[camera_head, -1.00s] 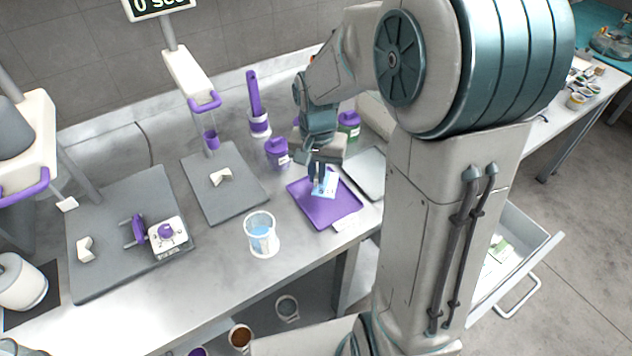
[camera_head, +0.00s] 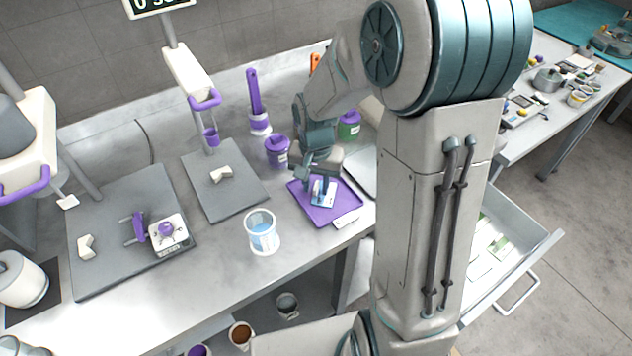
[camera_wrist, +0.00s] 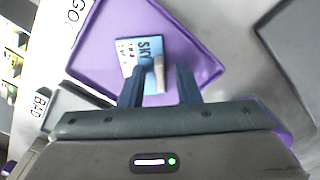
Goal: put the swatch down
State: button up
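The purple tray (camera_head: 347,208) lies near the bench's front edge. The blue and white swatch (camera_head: 330,200) rests on it, partly hidden by the fingers in the head view. In the wrist view the swatch (camera_wrist: 128,54) shows the letters "SKY" and a pale upright tab (camera_wrist: 158,72), and the tray (camera_wrist: 100,50) lies around it. My gripper (camera_head: 322,197) is low over the tray. In the wrist view its two fingers (camera_wrist: 158,88) stand apart on either side of the tab, with visible gaps.
A clear cup of blue liquid (camera_head: 262,235) stands left of the tray. Purple (camera_head: 277,150) and green (camera_head: 349,126) jars stand behind it. A grey plate (camera_head: 360,168) lies at the tray's right. An open drawer (camera_head: 515,250) juts out at right.

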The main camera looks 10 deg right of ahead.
aim_at(316, 185)
jog(key=shift+r, duration=0.1)
notch_tip(316, 185, up, 11)
jog(key=s+d+r+n+t, duration=0.1)
jog(key=s+n, duration=0.1)
jog(key=s, duration=0.5)
jog(key=s+r+n+t, duration=0.1)
jog(key=s+n+t, duration=0.1)
jog(key=s, duration=0.6)
jog(key=shift+d+n, duration=0.35)
jog(key=shift+n, duration=0.35)
jog(key=shift+s, duration=0.1)
